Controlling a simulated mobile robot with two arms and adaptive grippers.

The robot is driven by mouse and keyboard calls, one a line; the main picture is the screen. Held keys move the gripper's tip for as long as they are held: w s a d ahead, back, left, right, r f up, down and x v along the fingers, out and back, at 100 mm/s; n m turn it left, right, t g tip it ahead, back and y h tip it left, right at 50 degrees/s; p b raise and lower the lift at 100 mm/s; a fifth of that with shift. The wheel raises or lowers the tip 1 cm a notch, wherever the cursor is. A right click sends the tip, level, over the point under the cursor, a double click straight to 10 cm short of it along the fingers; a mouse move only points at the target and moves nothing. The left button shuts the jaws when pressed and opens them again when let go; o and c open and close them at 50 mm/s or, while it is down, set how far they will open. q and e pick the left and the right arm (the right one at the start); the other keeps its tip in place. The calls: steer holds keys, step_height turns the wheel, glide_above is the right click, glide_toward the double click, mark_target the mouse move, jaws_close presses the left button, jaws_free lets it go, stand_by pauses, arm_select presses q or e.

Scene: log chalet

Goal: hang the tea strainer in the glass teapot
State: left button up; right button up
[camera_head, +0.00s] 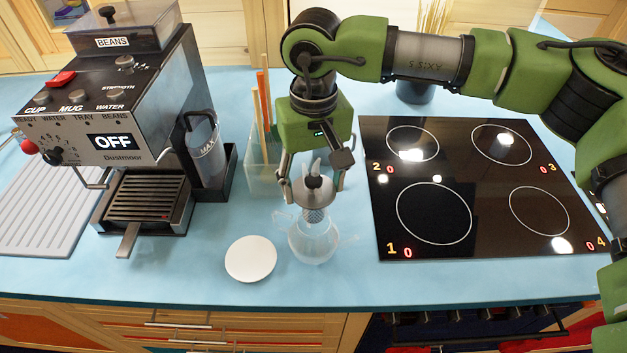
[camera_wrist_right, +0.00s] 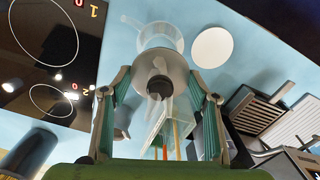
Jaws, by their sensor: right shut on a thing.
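The glass teapot (camera_head: 315,243) stands on the blue counter, clear and rounded, with its mouth facing up. My right gripper (camera_head: 313,185) is above it, shut on the tea strainer (camera_head: 313,192), a grey disc-like top with a black knob and a mesh basket below. The basket hangs at the teapot's mouth; I cannot tell how deep it reaches or whether the rim touches. In the right wrist view the strainer (camera_wrist_right: 165,70) sits between the fingers, with the teapot (camera_wrist_right: 160,35) beyond it. My left gripper is not in view.
A white round lid or saucer (camera_head: 251,259) lies left of the teapot. A coffee machine (camera_head: 130,110) stands at the left, a black cooktop (camera_head: 470,185) at the right. A clear holder with sticks (camera_head: 262,170) is behind. The counter in front is free.

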mark_target(314, 214)
steer(key=shift+f+b, duration=3.95)
steer(key=shift+f, duration=0.7)
steer(key=o, duration=1.6)
steer(key=shift+c, duration=0.2)
steer(key=shift+r+p, duration=0.5)
steer(key=shift+r, duration=1.05)
steer(key=shift+r, duration=0.1)
steer(key=shift+r+p, duration=1.4)
steer(key=shift+r, duration=1.5)
